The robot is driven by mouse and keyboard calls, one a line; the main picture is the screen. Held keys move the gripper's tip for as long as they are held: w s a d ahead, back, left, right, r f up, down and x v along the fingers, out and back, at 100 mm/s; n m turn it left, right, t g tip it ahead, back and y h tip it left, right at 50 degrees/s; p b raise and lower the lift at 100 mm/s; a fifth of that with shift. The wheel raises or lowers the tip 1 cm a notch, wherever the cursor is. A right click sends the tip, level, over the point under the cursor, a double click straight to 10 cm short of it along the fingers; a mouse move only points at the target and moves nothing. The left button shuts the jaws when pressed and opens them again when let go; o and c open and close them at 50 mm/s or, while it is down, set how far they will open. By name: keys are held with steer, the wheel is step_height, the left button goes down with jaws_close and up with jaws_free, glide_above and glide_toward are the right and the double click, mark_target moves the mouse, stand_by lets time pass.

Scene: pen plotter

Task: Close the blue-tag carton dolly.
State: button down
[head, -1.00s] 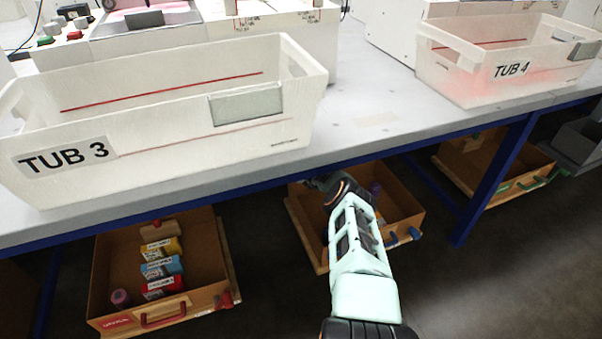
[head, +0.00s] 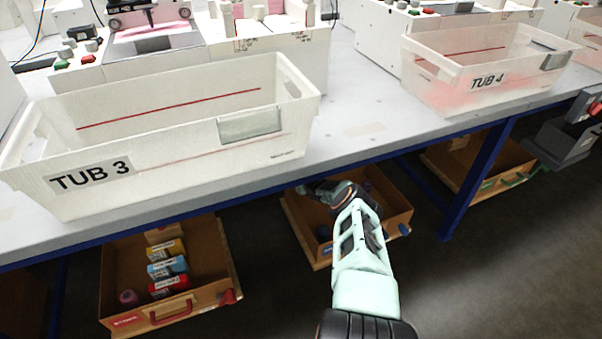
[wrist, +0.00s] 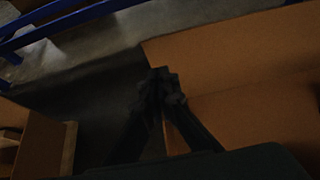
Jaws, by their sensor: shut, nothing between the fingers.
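The blue-tag carton dolly is the middle brown open carton (head: 400,214), under the table, pulled partly out. Its blue handle (head: 404,229) is at its front right. Dark items lie inside, partly hidden by my arm. My gripper (head: 305,190) is by the carton's back left, under the table edge, small and dark in the head view. In the wrist view my gripper (wrist: 160,78) is shut and empty, its tips over or beside the edge of a large brown carton wall (wrist: 225,60). I cannot tell whether it touches.
A red-handled carton dolly (head: 222,262) with several small boxes is out at the left. A green-handled carton dolly (head: 470,185) is at the right, beyond the blue table leg (head: 478,182). TUB 3 (head: 180,165) and TUB 4 (head: 450,90) stand on the table (head: 365,110) above.

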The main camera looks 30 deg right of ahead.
steer(key=p+v, duration=0.6)
steer(key=p, duration=0.2)
steer(key=shift+s+p, duration=0.2)
steer(key=shift+p, duration=0.15)
steer(key=shift+r, duration=0.1)
